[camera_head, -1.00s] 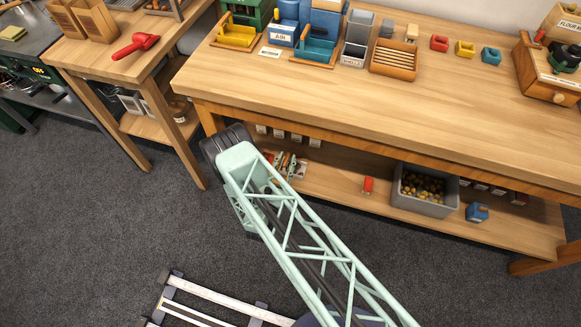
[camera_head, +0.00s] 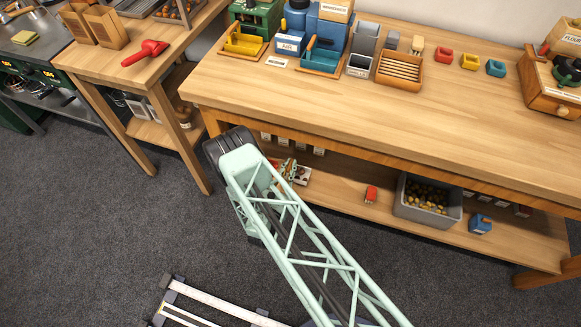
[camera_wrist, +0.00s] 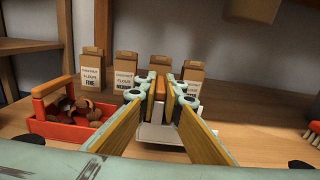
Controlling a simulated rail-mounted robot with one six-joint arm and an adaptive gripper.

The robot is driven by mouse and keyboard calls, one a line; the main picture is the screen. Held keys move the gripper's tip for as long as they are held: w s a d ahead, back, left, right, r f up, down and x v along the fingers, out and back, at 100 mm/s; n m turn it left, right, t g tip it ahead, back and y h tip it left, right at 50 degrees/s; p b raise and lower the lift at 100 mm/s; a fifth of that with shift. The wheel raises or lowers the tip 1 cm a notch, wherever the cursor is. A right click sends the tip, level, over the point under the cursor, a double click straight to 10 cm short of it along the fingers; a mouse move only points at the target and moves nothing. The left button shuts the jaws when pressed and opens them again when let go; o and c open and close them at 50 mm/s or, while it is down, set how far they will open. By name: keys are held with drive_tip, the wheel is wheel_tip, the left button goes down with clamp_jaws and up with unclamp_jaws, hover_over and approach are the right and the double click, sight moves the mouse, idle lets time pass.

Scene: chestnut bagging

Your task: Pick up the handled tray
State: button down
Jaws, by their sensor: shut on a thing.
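In the wrist view, a white tray (camera_wrist: 158,133) with an upright wooden handle (camera_wrist: 160,88) lies between my fingers on the lower shelf. My gripper (camera_wrist: 160,100) is shut on this handle. The fingers hide much of the tray, so I cannot tell whether it is off the shelf. A red tray (camera_wrist: 58,128) with a wooden handle and chestnuts stands to the left, apart from my fingers. In the head view my gripper (camera_head: 288,170) is small and partly hidden by my arm.
Several paper flour bags (camera_wrist: 125,72) stand behind the trays. In the head view, a grey bin of chestnuts (camera_head: 410,212) and a red item (camera_head: 371,194) are on the shelf, under the workbench (camera_head: 450,110).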

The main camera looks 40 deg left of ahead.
drive_tip(key=shift+r, duration=0.65)
drive_tip(key=shift+d+r+p, duration=0.2)
drive_tip(key=shift+d+p, duration=0.05)
drive_tip(key=shift+p, duration=0.05)
drive_tip(key=s+d+r+p, duration=0.1)
drive_tip(key=s+d+p, duration=0.2)
drive_tip(key=d, duration=1.1)
drive_tip(key=shift+v, duration=1.15)
drive_tip(key=shift+r, duration=0.2)
